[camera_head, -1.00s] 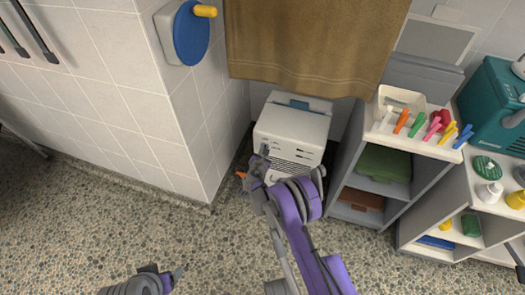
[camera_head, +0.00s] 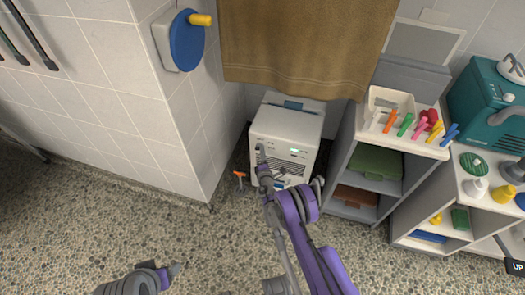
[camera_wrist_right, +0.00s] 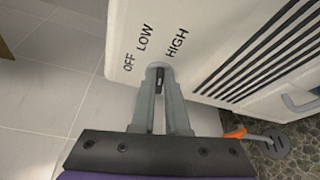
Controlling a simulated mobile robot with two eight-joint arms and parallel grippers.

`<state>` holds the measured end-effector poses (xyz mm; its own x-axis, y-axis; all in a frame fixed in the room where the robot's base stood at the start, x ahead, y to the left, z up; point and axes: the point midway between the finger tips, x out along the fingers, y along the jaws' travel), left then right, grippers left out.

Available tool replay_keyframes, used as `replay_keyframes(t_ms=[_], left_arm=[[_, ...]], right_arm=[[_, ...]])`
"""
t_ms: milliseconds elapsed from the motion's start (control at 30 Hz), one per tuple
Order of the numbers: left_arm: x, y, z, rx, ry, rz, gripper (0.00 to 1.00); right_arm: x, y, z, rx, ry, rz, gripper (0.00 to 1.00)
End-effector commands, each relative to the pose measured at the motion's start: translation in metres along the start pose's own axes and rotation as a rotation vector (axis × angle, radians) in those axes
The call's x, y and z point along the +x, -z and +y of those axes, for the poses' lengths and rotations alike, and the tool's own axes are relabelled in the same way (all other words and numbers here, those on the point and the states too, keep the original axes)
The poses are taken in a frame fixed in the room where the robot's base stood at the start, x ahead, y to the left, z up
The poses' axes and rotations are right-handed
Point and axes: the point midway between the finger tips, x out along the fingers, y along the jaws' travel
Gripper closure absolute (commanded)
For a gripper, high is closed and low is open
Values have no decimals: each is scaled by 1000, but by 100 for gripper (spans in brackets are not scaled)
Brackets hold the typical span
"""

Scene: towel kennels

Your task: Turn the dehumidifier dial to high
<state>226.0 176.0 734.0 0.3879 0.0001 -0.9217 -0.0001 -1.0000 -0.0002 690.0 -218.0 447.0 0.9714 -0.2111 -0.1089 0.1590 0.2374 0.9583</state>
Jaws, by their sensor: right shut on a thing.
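The white dehumidifier (camera_head: 287,123) stands on the floor below the brown towel. My right gripper (camera_head: 262,160) reaches its front left side. In the right wrist view, the gripper (camera_wrist_right: 160,100) is shut on the small dark dial (camera_wrist_right: 160,78), with one finger on each side. The labels OFF, LOW and HIGH (camera_wrist_right: 177,45) are printed around the dial. The fingers hide part of it, and I cannot tell its exact setting. A small greenish light (camera_head: 294,152) shows on the front. My left gripper (camera_head: 174,269) is low at the left, above the floor, with its jaws unclear.
An orange-handled thing (camera_head: 239,175) stands on the floor left of the dehumidifier. A shelf unit (camera_head: 347,160) with pegs and a tray stands close at its right. A tiled wall corner (camera_head: 195,140) is at the left. The pebbled floor (camera_head: 100,215) in front is open.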

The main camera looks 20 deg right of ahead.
Motion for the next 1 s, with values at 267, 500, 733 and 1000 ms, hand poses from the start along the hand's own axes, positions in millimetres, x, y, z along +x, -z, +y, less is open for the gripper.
replay_keyframes(t_ms=[267, 500, 733, 1000], left_arm=[[6, -2, 0, 0, 0, -2, 28], [12, -4, 0, 0, 0, -4, 28], [14, -5, 0, 0, 0, -5, 28], [14, -5, 0, 0, 0, -5, 28]], right_arm=[[0, 0, -7, 165, -69, -2, 100], [1, 1, -9, 250, -103, -3, 100], [1, 1, -8, 280, -114, -2, 100], [1, 0, -8, 284, -115, -3, 100]])
